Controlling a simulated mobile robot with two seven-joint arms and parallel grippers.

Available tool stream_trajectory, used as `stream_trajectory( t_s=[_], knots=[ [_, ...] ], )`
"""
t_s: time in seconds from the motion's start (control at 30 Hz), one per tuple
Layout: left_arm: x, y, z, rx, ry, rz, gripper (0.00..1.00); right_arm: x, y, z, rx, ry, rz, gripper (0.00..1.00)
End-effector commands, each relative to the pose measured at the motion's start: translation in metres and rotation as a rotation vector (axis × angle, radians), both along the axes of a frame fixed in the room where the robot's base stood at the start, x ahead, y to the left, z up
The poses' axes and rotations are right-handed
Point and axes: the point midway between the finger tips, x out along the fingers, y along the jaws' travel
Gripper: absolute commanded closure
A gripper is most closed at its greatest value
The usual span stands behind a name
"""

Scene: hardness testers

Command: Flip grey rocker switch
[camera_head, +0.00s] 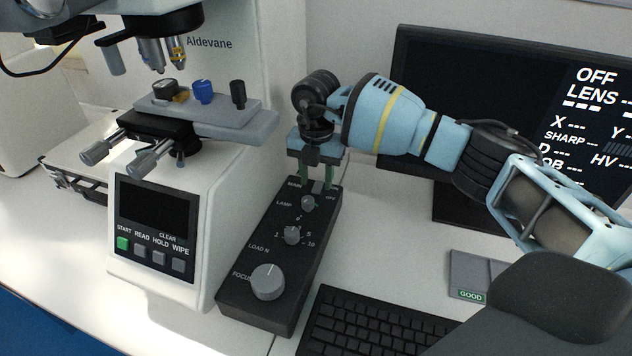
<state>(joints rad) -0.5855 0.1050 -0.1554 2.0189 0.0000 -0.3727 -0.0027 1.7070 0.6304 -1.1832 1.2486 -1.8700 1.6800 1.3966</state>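The grey rocker switch (318,187) sits at the far end of the black control box (246,298), between the labels MAIN and OFF. My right gripper (316,182) points down over that end of the box. Its two greenish fingers are apart, one on each side of the switch as seen from here. I cannot tell whether a finger touches the switch. The gripper partly hides the switch and its setting. My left gripper is not in view.
The white tester (185,190) stands close on the left. A keyboard (370,325) lies to the right, and a monitor (480,90) stands behind my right arm, reading OFF.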

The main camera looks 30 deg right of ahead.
Motion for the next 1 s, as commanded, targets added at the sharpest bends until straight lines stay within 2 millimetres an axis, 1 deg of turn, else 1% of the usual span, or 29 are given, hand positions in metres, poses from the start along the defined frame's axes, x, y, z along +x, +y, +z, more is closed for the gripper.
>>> stream_trajectory(
  t_s=[0.03,0.1,0.2,0.5,0.8,1.0],
  knots=[
    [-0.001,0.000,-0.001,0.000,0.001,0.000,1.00,0.000,0.000,-0.006,0.000,0.001,0.000,0.60],
    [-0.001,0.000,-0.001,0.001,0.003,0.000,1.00,0.000,0.000,-0.012,0.000,0.000,0.000,0.60],
    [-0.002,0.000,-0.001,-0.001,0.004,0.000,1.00,0.000,0.000,-0.018,-0.001,-0.001,0.000,0.60],
    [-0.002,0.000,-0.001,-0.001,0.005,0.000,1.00,0.000,0.000,-0.019,0.000,-0.001,0.000,0.60],
    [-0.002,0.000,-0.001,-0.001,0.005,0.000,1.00,0.000,0.000,-0.019,0.000,-0.001,0.000,0.99],
    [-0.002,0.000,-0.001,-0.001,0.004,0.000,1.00,0.001,0.000,-0.019,0.011,0.010,-0.001,1.00]
  ],
)
